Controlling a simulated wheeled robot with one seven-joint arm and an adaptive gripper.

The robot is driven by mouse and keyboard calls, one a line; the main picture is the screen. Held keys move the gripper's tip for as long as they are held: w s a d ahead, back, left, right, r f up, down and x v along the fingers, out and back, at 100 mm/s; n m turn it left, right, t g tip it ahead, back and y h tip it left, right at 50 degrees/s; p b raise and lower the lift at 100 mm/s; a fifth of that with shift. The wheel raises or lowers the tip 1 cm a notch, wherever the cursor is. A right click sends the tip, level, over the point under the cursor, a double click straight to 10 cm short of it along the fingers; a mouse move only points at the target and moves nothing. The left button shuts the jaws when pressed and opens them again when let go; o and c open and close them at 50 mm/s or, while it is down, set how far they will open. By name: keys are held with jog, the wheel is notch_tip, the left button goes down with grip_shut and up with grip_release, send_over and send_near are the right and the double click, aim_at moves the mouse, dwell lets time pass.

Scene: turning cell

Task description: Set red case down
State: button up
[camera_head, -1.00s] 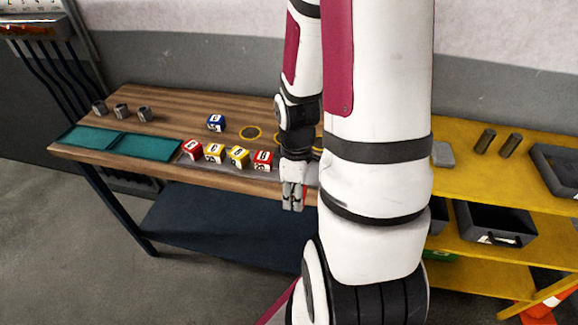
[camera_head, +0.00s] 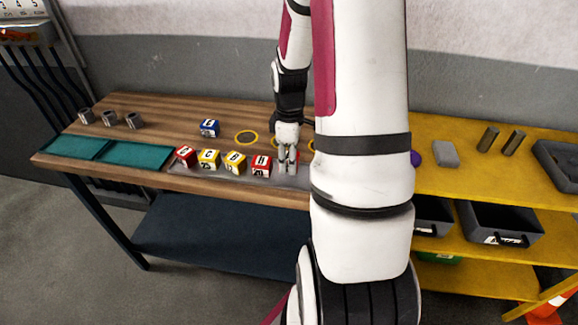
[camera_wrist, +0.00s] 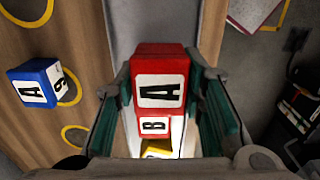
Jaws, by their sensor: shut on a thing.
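The red case (camera_wrist: 160,85), with a black A on a white label, sits between the two fingers of my gripper (camera_wrist: 167,105) in the wrist view. My gripper is shut on it. In the head view my gripper (camera_head: 287,163) points down at the right end of a row of cases on the grey strip (camera_head: 216,176), and mostly hides the held case. The neighbouring red case marked B (camera_wrist: 154,127) lines up close beside it; it also shows in the head view (camera_head: 261,166). I cannot tell whether the held case touches the strip.
The row continues left with a yellow case (camera_head: 234,162), another yellow case (camera_head: 208,159) and a red case (camera_head: 185,156). A blue case (camera_head: 209,128) stands behind, near yellow rings (camera_head: 246,137). Teal trays (camera_head: 135,154) lie left. A yellow shelf (camera_head: 455,185) stands right.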

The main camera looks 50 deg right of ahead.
jog(key=shift+w+d+f, duration=0.15)
jog(key=shift+w+d, duration=0.1)
jog(key=shift+f, duration=1.6)
jog(key=shift+f, duration=0.1)
jog(key=o, duration=1.2)
jog(key=shift+o, duration=0.2)
